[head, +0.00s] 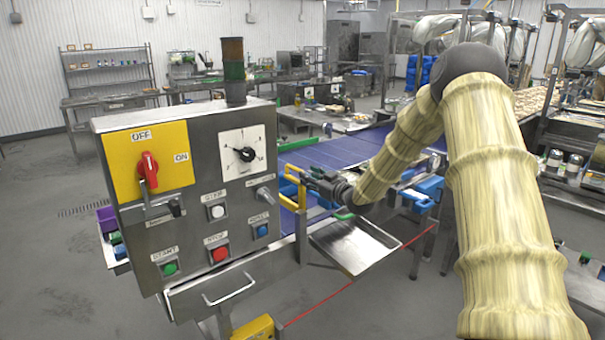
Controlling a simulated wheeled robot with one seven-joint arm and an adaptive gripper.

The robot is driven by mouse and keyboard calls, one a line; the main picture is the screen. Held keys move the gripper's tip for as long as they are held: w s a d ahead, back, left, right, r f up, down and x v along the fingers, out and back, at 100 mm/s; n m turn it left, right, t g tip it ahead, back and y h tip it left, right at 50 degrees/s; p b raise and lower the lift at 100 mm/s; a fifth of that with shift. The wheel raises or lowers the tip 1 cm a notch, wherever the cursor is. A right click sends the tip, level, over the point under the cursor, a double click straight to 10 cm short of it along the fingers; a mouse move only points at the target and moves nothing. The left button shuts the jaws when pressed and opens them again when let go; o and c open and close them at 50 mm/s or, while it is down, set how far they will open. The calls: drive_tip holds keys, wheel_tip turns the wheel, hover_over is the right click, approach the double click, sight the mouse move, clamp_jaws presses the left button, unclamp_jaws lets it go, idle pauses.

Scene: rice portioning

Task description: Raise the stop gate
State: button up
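A yellow bar frame, which looks like the stop gate (302,198), stands at the near end of the blue conveyor belt (335,152), just right of the control panel. My gripper (306,177) reaches in from the right, with its dark fingers at the upper right part of the yellow frame. The fingers overlap the frame in the picture. I cannot tell whether they touch it or are closed on it, as they are small and dark here.
A steel control panel (205,240) with a red switch, a dial and several buttons stands close on the left. A steel tray (355,246) juts out below my gripper. Blue bins (428,188) sit beside the belt, behind my arm.

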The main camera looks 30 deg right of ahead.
drive_tip(key=shift+s, duration=1.05)
drive_tip(key=s+a+f+m+g, duration=0.1)
drive_tip(key=s+a+f+g, duration=0.1)
drive_tip(key=a+f, duration=0.5)
drive_tip(key=s+a+f+m+g, duration=0.15)
drive_tip(key=a+f, duration=0.35)
drive_tip(key=f, duration=0.5)
drive_tip(key=s+a+f+g, duration=0.3)
drive_tip(key=s+a+f, duration=0.3)
drive_tip(key=s+f, duration=0.15)
drive_tip(key=s+a+f+g, duration=0.2)
drive_tip(key=s+a+f, duration=0.4)
drive_tip(key=f, duration=0.3)
drive_tip(key=s+a+f+g, duration=0.35)
drive_tip(key=s+f, duration=0.25)
drive_tip(key=s, duration=0.3)
drive_tip(key=s+a+f+g, duration=0.2)
drive_tip(key=s+a+f, duration=0.3)
drive_tip(key=s, duration=0.5)
drive_tip(key=s+a+f+g, duration=0.1)
drive_tip(key=s+a+g, duration=0.1)
drive_tip(key=s, duration=0.7)
drive_tip(key=s+a+f+m+g+h, duration=0.1)
drive_tip(key=s+a+g, duration=0.1)
drive_tip(key=s, duration=0.8)
drive_tip(key=shift+a+f, duration=0.4)
drive_tip(key=shift+a, duration=0.15)
